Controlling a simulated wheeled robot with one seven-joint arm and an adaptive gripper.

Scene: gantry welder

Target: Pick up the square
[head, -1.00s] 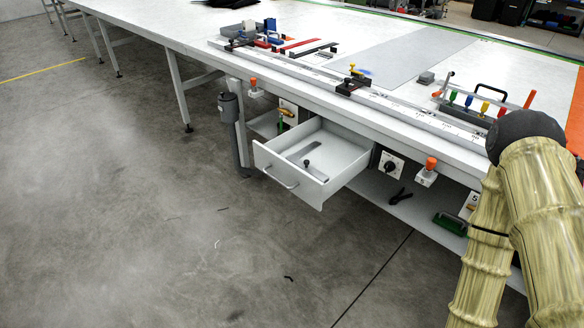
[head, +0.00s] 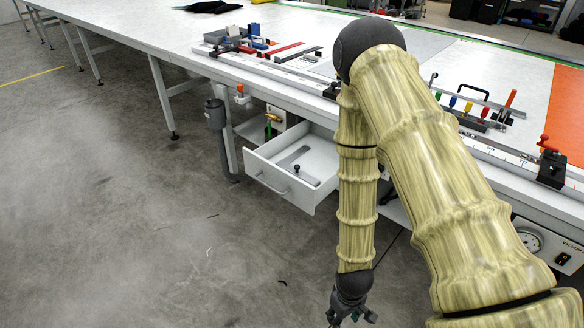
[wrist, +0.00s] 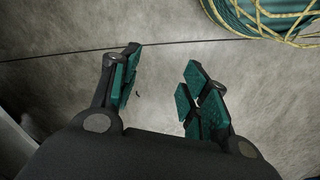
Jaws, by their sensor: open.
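The open drawer (head: 268,181) under the bench holds a flat grey bar (head: 294,156) with a small dark knob beside its near end; this looks like the square, but its full shape is too small to tell. My gripper (head: 350,317) hangs at the bottom of the head view, in front of and below the drawer, apart from it. In the wrist view my gripper (wrist: 160,82) is open, with its green-padded fingers apart and only floor between them. The square does not show in the wrist view.
My arm covers the drawer's right side and part of the bench edge. The white bench (head: 130,38) carries a rail, clamps and coloured-handled tools (head: 468,104). A grey post (head: 218,130) stands left of the drawer. A teal coil with yellow cord (wrist: 265,15) shows in the wrist view.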

